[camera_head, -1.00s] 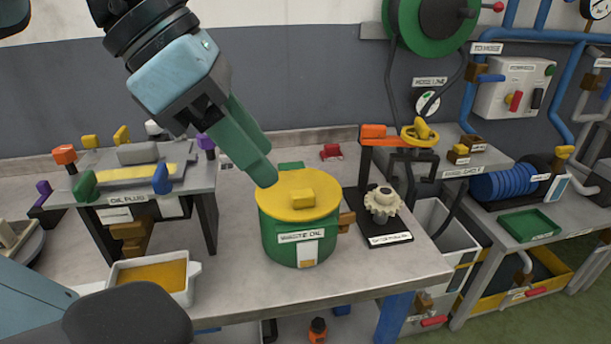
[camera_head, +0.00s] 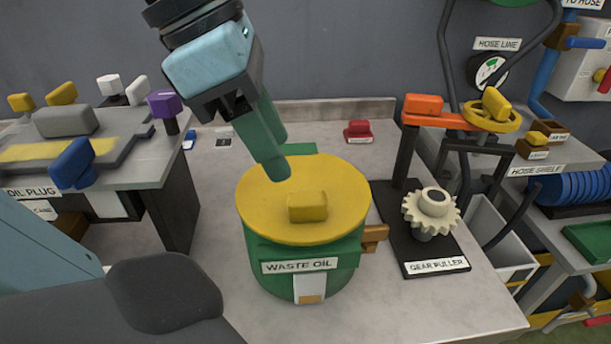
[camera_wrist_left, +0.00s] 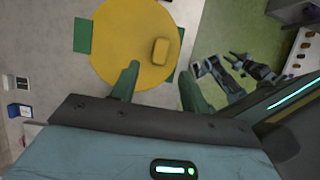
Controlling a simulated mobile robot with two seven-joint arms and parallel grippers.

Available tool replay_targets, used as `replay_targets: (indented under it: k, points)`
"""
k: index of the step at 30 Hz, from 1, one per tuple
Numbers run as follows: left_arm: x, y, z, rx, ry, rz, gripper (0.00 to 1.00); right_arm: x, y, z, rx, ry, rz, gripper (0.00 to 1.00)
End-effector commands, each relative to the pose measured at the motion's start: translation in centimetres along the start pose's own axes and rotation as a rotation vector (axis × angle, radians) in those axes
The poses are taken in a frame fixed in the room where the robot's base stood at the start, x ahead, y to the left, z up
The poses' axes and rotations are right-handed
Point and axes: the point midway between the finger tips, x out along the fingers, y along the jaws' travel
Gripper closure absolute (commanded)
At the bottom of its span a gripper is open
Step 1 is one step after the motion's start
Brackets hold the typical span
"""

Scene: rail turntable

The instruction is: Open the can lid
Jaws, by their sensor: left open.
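A green can labelled "WASTE OIL" (camera_head: 265,250) stands upright on the bench. Its round yellow lid (camera_head: 340,200) lies on top, with a small yellow block handle (camera_head: 307,207) on it. My left gripper (camera_head: 279,158) is open and empty, above the far left part of the lid. In the left wrist view the lid (camera_wrist_left: 115,45) and its handle (camera_wrist_left: 160,51) lie beyond the two spread green fingers (camera_wrist_left: 158,85); the handle lies ahead of the gap between them. My right gripper is not in view.
A gear puller (camera_head: 432,215) with a cream gear stands right of the can. An oil plug stand (camera_head: 90,160) is at the left. A red block (camera_head: 357,131) lies behind on the bench (camera_head: 400,300). The bench front is clear.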

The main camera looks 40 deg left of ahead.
Motion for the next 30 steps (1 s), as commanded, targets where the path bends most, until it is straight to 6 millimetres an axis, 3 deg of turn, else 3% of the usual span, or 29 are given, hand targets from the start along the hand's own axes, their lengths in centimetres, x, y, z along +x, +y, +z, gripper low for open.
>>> replay_targets:
  k: [5,18,30]
  points:
    - [1.0,0.0,0.0,0.0,0.004,-0.001,0.55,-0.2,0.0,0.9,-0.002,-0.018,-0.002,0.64]
    - [6.9,0.0,-0.1,0.0,0.003,-0.001,0.55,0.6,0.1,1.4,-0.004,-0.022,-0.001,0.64]
    - [7.8,0.0,0.0,0.0,-0.001,-0.001,0.55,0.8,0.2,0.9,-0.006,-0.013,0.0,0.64]
